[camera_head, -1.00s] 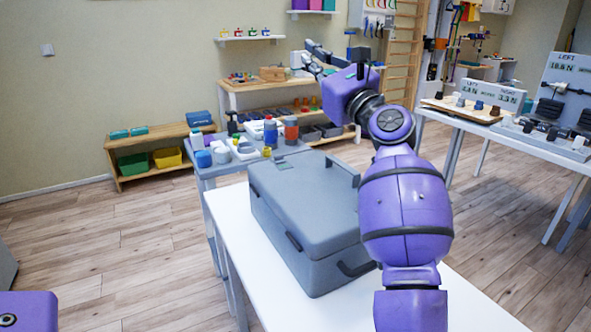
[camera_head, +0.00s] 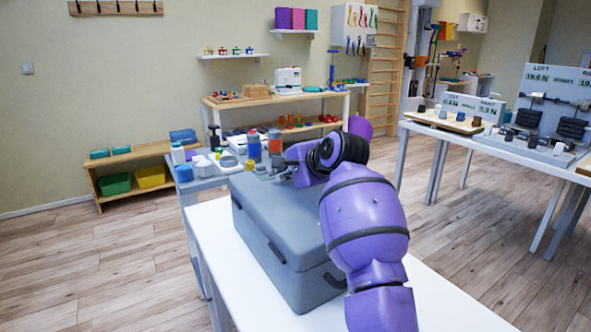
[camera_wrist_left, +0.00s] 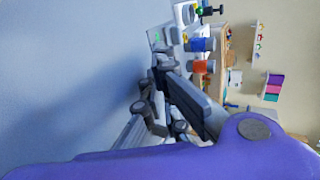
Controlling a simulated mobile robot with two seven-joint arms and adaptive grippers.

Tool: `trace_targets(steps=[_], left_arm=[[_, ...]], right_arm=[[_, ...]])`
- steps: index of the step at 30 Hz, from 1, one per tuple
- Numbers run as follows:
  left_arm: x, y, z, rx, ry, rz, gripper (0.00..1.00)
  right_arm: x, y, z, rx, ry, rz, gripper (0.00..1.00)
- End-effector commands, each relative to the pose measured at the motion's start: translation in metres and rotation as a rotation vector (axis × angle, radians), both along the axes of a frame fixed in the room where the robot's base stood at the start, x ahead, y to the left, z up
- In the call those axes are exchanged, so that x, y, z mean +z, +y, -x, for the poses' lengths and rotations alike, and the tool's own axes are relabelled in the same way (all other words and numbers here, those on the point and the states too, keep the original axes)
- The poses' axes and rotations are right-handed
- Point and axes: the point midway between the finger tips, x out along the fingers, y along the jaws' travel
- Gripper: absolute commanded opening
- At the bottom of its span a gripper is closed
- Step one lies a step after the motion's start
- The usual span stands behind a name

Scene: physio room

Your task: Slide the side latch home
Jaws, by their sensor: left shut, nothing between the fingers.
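The grey-blue case (camera_head: 268,215) stands closed on the white table. A dark latch-like fitting (camera_head: 276,252) shows on its left long side, and a dark handle (camera_head: 335,281) on its near end. The right side of the case is hidden behind my left arm, so I cannot tell how a latch there stands. My left gripper (camera_head: 268,174) is shut and empty, over or just beyond the far end of the lid. In the left wrist view the dark fingers (camera_wrist_left: 146,108) are beside the case's broad blue-grey surface (camera_wrist_left: 65,75); touching is unclear. My right gripper is not in view.
A grey side table (camera_head: 205,184) with bottles, including a blue one (camera_head: 253,146) and an orange one (camera_head: 275,142), stands just beyond the case. The white table (camera_head: 215,232) has a bare strip left of the case. Another table (camera_head: 480,140) stands at the right.

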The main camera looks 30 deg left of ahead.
Motion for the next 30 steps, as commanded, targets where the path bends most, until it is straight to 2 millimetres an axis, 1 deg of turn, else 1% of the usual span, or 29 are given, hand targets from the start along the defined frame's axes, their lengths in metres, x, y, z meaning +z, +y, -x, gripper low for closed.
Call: trace_targets(steps=[1, 2, 6, 9, 13, 23, 30], left_arm=[[-0.006, 0.009, -0.004, 0.002, 0.003, 0.000, 0.00], [-0.009, 0.014, -0.006, 0.002, 0.003, -0.001, 0.00], [-0.007, 0.032, -0.018, 0.001, 0.000, -0.001, 0.00], [-0.007, 0.040, -0.023, 0.000, 0.001, -0.001, 0.00], [-0.008, 0.045, -0.026, -0.001, 0.001, 0.000, 0.00], [-0.008, 0.046, -0.026, -0.001, 0.001, 0.000, 0.00], [-0.009, 0.063, -0.037, -0.001, 0.001, 0.000, 0.00]], right_arm=[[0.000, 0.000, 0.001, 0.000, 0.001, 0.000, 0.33], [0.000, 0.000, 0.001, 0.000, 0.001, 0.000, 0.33], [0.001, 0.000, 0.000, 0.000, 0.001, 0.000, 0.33], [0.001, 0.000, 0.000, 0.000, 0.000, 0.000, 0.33], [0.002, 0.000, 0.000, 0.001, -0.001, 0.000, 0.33], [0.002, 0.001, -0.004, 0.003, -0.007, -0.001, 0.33], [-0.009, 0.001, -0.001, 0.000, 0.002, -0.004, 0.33]])
